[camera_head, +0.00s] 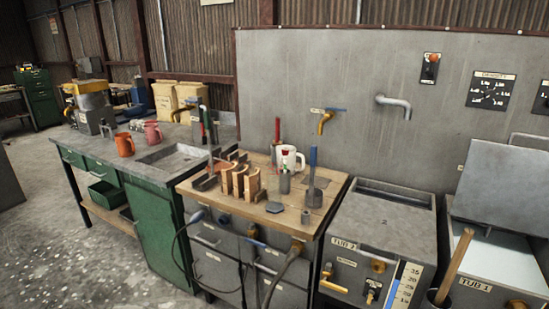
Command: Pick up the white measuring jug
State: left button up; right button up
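A white jug (293,158) stands at the back of the wooden-topped bench in the middle of the view, close to the grey wall panel. A small grey cup (284,184) holding thin tools stands in front of it and hides part of its lower side. I cannot tell whether the jug has measuring marks. Neither of my grippers is in view.
The wooden bench top (240,203) also holds wooden holders (240,181) and a blue-handled tool (313,177). An orange mug (124,144) and a pink mug (153,132) stand by the sink (172,158). Tub 2 (377,224) is right of the bench. Floor at left is clear.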

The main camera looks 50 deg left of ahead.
aim_at(291, 159)
jog(key=u, duration=0.65)
jog(key=i, duration=0.95)
jog(key=u, duration=0.95)
